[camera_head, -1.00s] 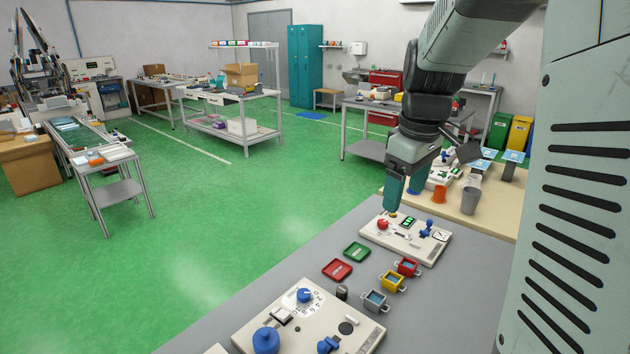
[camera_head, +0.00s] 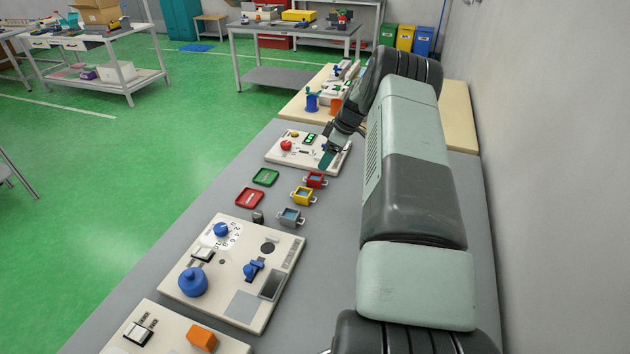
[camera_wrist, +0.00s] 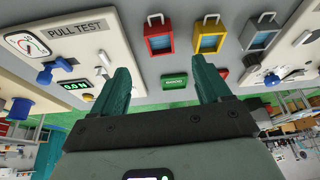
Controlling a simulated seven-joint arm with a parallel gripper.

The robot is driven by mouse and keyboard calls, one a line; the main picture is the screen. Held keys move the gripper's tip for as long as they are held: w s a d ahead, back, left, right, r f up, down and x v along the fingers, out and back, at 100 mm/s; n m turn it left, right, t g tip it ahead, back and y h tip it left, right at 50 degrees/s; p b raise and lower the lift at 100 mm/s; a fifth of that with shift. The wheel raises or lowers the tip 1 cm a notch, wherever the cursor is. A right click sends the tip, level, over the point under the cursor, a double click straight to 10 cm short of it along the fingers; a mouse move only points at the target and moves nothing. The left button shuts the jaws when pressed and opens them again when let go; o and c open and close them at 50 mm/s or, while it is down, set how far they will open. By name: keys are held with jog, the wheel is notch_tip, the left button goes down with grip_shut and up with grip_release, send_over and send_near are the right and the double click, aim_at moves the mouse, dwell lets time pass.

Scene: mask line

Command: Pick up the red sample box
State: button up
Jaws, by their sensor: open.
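The red sample box (camera_head: 316,180) is a small open-topped box with handles and a blue inside. It stands on the grey bench just in front of the pull-test panel (camera_head: 283,157). In the wrist view the red sample box (camera_wrist: 158,43) shows upside down, beyond the fingertips and near the left finger. My gripper (camera_wrist: 165,72) is open, with nothing between its two teal fingers. In the head view my gripper (camera_head: 328,157) is over the right part of the panel, a little behind the red box and apart from it. My arm hides part of the panel.
A yellow box (camera_head: 302,197) and a grey box (camera_head: 290,218) stand in a row with the red one. A control panel (camera_head: 225,270) with blue knobs is nearer. Bare bench lies right of the boxes.

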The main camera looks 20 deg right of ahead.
aim_at(315, 176)
jog(key=x, duration=0.8)
jog(key=shift+w+a+f, duration=0.1)
jog(key=shift+f, duration=0.25)
jog(key=c, duration=1.1)
jog(key=shift+r, duration=0.1)
jog(key=shift+c, duration=0.2)
